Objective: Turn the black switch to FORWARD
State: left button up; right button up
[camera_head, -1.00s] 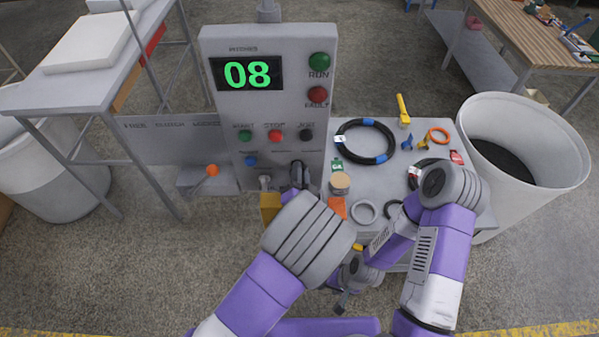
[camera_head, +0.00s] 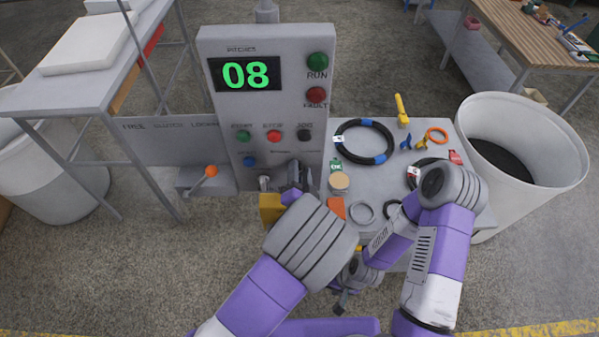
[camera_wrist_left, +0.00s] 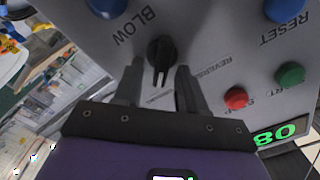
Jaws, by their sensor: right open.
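The black switch (camera_wrist_left: 158,50) sits on the grey control panel in the left wrist view, with its pointer in line with the gap between my left fingers. My left gripper (camera_wrist_left: 160,66) is open, one finger on each side of the switch, with a gap showing on both sides. In the head view my left gripper (camera_head: 296,176) is at the panel's lower right and hides the switch. A label reading REVERSE is to the right of the switch in the wrist view. No FORWARD label is legible. My right gripper (camera_head: 342,300) hangs low, open and away from the panel.
The panel (camera_head: 230,110) has a green 08 display (camera_head: 246,74), RUN and FAULT lamps, and several buttons near the switch. A yellow padlock-like block (camera_head: 270,207) hangs below. A grey table (camera_head: 375,190) with hoses and a white bin (camera_head: 525,140) stand at right.

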pick_arm(q)
jog(key=s+b, duration=0.1)
jog(key=s, duration=0.6)
jog(key=shift+s, duration=0.3)
jog(key=shift+f, duration=0.1)
jog(key=s+a+f+n+g+b, duration=0.1)
jog(key=a+f+n+g+b, duration=0.2)
jog(key=f, duration=0.8)
jog(key=s+a+f+n+g+b, duration=0.15)
jog(key=a+f+g, duration=0.4)
jog(key=f, duration=0.55)
jog(key=s+a+f+n+g+h+b, duration=0.2)
jog(key=s+f+n+g+h+b, duration=0.2)
jog(key=s+f, duration=0.9)
notch_tip(320, 180, down, 2)
jog(key=n+g+b, duration=0.1)
jog(key=n+g, duration=0.2)
jog(key=g, duration=0.2)
jog(key=shift+f, duration=0.2)
jog(key=shift+a, duration=0.1)
